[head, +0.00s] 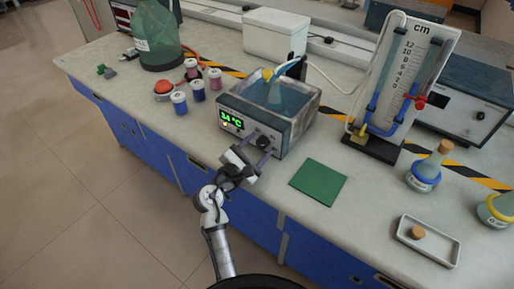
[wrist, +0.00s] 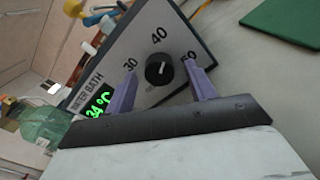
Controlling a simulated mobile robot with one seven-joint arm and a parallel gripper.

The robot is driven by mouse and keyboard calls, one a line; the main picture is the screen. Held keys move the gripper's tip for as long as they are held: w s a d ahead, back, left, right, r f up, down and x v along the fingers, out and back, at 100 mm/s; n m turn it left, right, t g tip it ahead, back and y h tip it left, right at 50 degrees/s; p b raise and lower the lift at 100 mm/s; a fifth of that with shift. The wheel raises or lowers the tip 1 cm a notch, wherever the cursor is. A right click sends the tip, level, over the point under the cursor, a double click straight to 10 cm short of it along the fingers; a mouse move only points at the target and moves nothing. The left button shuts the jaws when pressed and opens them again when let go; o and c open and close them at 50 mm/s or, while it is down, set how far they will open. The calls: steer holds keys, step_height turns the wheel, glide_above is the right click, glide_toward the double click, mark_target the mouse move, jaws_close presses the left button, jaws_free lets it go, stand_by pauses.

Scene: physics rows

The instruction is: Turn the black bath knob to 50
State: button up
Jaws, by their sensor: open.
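The black bath knob (wrist: 157,72) sits on the grey front panel (wrist: 172,28) of the water bath (head: 290,133). Its dial shows 30, 40 and a partly covered 50. A pale mark shows on the knob's face; I cannot tell exactly which number it points to. The green display (wrist: 98,105) reads 34 °C. My gripper (wrist: 161,72) is open, its two purple fingers on either side of the knob, with visible gaps in the wrist view. In the head view my gripper (head: 260,158) is right at the panel, partly covering the knob's surroundings.
A green mat (head: 318,182) lies right of the bath. Several small jars (head: 197,90) and a red-topped item (head: 164,90) stand to its left. A gauge stand (head: 392,85), a corked flask (head: 425,173) and a white tray (head: 428,241) are further right.

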steer(key=b+v, duration=0.3)
steer(key=v, duration=1)
steer(key=shift+s+a, duration=0.25)
steer(key=shift+s, duration=0.1)
